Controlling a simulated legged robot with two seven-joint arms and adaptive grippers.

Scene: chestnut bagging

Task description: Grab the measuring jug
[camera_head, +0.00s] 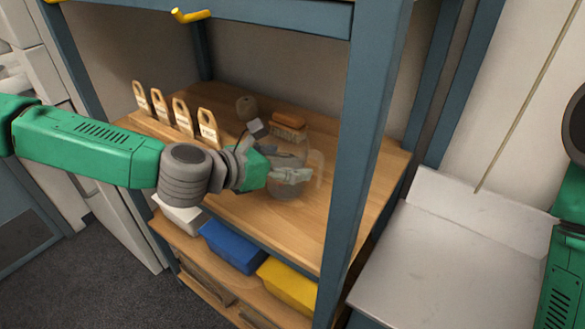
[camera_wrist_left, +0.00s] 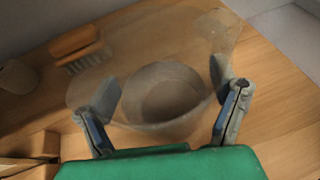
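The clear measuring jug (camera_head: 287,182) stands upright on the wooden shelf top, its handle toward the right. It also shows from above in the left wrist view (camera_wrist_left: 165,92). My left gripper (camera_head: 287,174) is at the jug, with its fingers spread on either side of the jug's body in the wrist view (camera_wrist_left: 163,88). The fingers look open around it; I cannot tell whether the pads touch the glass. Only part of my right arm shows at the right edge; its gripper is out of view.
A blue upright post (camera_head: 365,130) rises at the front right. Blue (camera_head: 231,247) and yellow (camera_head: 287,287) bins sit below.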

